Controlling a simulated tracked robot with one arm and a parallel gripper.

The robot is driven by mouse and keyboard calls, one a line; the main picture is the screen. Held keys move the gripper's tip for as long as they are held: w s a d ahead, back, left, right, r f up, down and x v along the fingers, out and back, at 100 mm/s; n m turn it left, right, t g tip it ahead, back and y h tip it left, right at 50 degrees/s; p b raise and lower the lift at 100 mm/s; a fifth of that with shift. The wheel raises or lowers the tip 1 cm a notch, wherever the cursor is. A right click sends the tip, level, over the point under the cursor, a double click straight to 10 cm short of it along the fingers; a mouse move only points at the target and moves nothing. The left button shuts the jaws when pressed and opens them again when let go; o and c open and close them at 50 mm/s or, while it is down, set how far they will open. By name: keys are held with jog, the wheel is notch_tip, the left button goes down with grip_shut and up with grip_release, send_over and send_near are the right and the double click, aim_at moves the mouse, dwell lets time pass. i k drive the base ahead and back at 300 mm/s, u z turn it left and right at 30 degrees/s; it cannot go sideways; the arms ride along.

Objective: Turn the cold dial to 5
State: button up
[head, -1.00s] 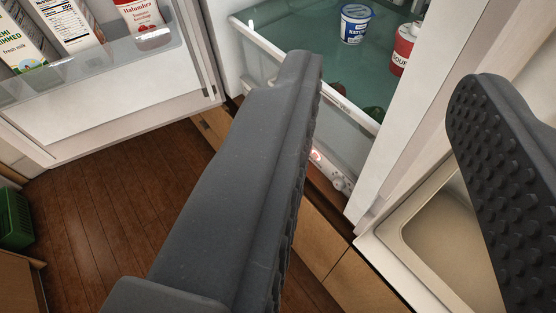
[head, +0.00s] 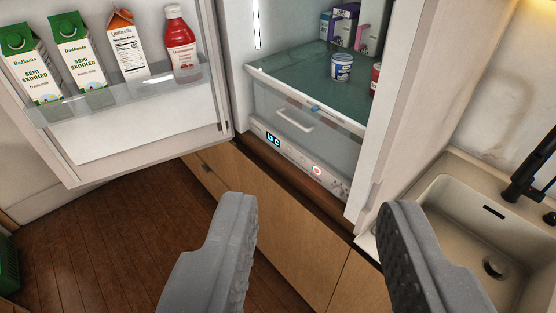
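The fridge stands open, and a control strip (head: 295,158) runs along its bottom edge. The strip has a small lit display (head: 272,139) at its left, too small to read surely. A round, red-lit knob (head: 317,171) sits towards its right; it looks like the cold dial, but its setting cannot be read. Smaller controls (head: 338,187) sit at the strip's right end. My gripper (head: 318,207) is open and empty. Its two fingers are wide apart in front of and below the strip, touching nothing.
The open fridge door (head: 130,140) at left holds cartons (head: 80,65) and a red bottle (head: 181,43). A drawer (head: 295,120) is above the strip, with tubs (head: 341,68) on the shelf. A sink (head: 460,215) is at right.

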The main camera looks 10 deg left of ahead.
aim_at(337, 190)
jog(key=u, duration=0.1)
jog(key=i, duration=1)
jog(key=z, duration=0.45)
